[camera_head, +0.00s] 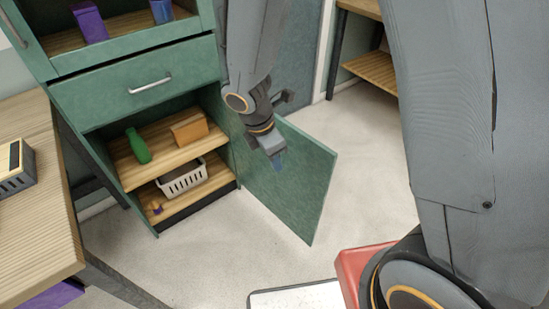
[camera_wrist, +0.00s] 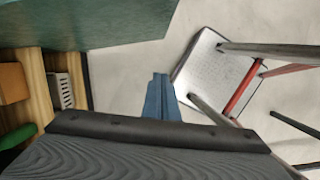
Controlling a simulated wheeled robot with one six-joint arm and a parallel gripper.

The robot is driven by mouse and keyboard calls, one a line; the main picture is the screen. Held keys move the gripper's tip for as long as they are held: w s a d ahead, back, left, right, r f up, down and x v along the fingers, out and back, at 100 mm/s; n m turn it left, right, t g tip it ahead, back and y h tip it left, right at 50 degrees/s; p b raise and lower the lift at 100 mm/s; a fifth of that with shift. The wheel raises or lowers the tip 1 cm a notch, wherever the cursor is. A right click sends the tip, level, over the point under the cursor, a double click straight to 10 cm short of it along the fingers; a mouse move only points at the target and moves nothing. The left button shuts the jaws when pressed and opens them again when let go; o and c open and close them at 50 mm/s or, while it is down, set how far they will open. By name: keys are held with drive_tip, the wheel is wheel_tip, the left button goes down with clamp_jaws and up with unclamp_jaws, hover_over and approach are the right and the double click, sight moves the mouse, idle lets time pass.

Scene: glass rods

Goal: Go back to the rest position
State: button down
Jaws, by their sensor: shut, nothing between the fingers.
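My gripper (camera_head: 278,163) hangs in front of the green cabinet, beside its open lower door (camera_head: 290,185). Its blue fingers are closed together with nothing between them. In the wrist view, the shut fingers (camera_wrist: 160,97) point out over the pale floor. The cabinet's lower compartment is open. A green bottle (camera_head: 138,146) and an orange-brown box (camera_head: 190,129) are on its upper shelf. A white basket (camera_head: 183,180) stands on the shelf below, clear of my gripper.
The open door also spans the top left of the wrist view (camera_wrist: 100,22). The drawer (camera_head: 140,85) above is shut. A wooden table (camera_head: 35,210) with a dark box (camera_head: 15,168) stands at the left. Open floor (camera_head: 210,255) lies before the cabinet.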

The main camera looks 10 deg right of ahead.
drive_tip(key=s+d+r+m+y, duration=0.1)
drive_tip(key=s+d+r+m, duration=0.2)
drive_tip(key=m, duration=0.8)
drive_tip(key=s+d+r+m+y, duration=0.1)
drive_tip(key=s+d+r+m, duration=0.3)
drive_tip(key=d+r+m, duration=0.3)
drive_tip(key=d+m, duration=0.2)
drive_tip(key=m, duration=0.2)
drive_tip(key=shift+y, duration=0.3)
